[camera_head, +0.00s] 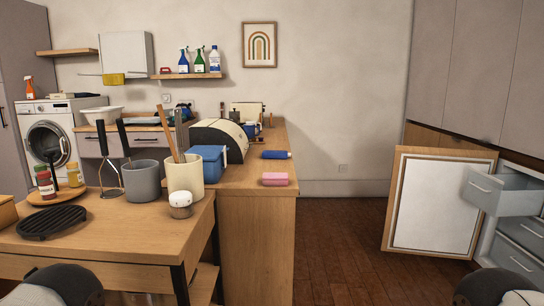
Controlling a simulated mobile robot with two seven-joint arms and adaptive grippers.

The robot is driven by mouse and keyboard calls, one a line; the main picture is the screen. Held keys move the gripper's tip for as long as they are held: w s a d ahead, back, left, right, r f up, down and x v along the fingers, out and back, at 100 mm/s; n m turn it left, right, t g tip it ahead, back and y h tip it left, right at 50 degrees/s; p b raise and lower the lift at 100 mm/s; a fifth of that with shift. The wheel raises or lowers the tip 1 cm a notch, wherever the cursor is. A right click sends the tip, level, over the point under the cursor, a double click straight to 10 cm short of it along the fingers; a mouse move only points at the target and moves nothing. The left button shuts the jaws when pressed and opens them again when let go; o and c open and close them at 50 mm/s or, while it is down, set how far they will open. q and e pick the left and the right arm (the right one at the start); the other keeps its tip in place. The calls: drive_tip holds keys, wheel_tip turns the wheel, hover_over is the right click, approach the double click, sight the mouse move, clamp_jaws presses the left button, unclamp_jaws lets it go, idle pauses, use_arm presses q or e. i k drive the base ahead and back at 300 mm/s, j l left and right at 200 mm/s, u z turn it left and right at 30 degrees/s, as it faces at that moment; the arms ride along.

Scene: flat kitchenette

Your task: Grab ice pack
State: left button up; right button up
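I cannot say for sure which thing is the ice pack. A small flat blue object (277,154) lies on the wooden counter near its right edge. A pink block-shaped object (275,179) lies nearer, at the counter's front right corner. The lower drawers (523,236) look shut. Only rounded dark parts of my arms show at the bottom corners; neither gripper is in view.
The open cabinet door (440,204) juts into the room. The wooden counter (258,230) also bears a blue box (209,163) and a bread bin (222,135). A nearer table (120,228) holds a grey pot, a utensil crock and a black grill plate. Floor (345,250) between is clear.

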sight(266, 154)
drive_tip(key=i+l+z, duration=0.7)
drive_tip(key=i, duration=0.15)
drive_tip(key=i+l+u, duration=0.1)
drive_tip(key=i, duration=0.4)
drive_tip(key=i+l+u, duration=0.1)
drive_tip(key=i+l, duration=0.2)
drive_tip(key=i, duration=0.25)
drive_tip(key=i+l+u, duration=0.1)
drive_tip(key=i+l, duration=0.15)
drive_tip(key=i, duration=0.25)
drive_tip(key=i+l+u, duration=0.1)
drive_tip(key=i+l, duration=0.2)
drive_tip(key=i, duration=0.2)
drive_tip(key=i+u, duration=0.25)
drive_tip(key=u, duration=0.15)
drive_tip(key=i+u, duration=0.2)
drive_tip(key=u, duration=0.25)
drive_tip(key=i+l+u, duration=0.15)
drive_tip(key=u, duration=0.25)
drive_tip(key=i+l+u, duration=0.25)
drive_tip(key=u, duration=0.2)
drive_tip(key=i+l+u, duration=0.15)
drive_tip(key=u, duration=0.25)
drive_tip(key=l, duration=0.1)
